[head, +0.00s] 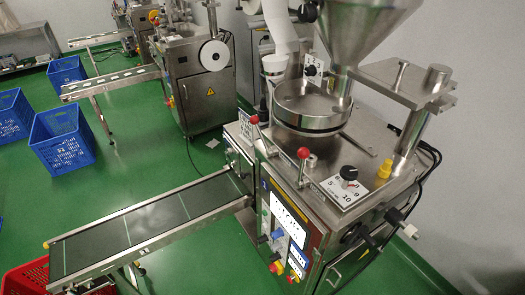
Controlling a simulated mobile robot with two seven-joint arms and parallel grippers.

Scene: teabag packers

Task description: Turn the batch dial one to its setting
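A dial with a black knob (348,173) sits on a white plate (352,192) on the top right of the near steel machine. The plate carries dark numbers, with 5 at its left and 10 at its front. Its heading is too small to read in full, and I cannot tell the exact setting. A second black knob (311,70) on a white plate stands farther back, under the funnel; its marks are too small to read. I cannot tell from the labels which is dial one. Neither of my grippers is in view.
Red ball-topped levers (303,153), a yellow fitting (384,169) and a steel post (415,115) stand around the dial. A steel funnel (360,25) rises behind. A conveyor (135,225) extends left. Blue crates (62,135) stand on the open green floor.

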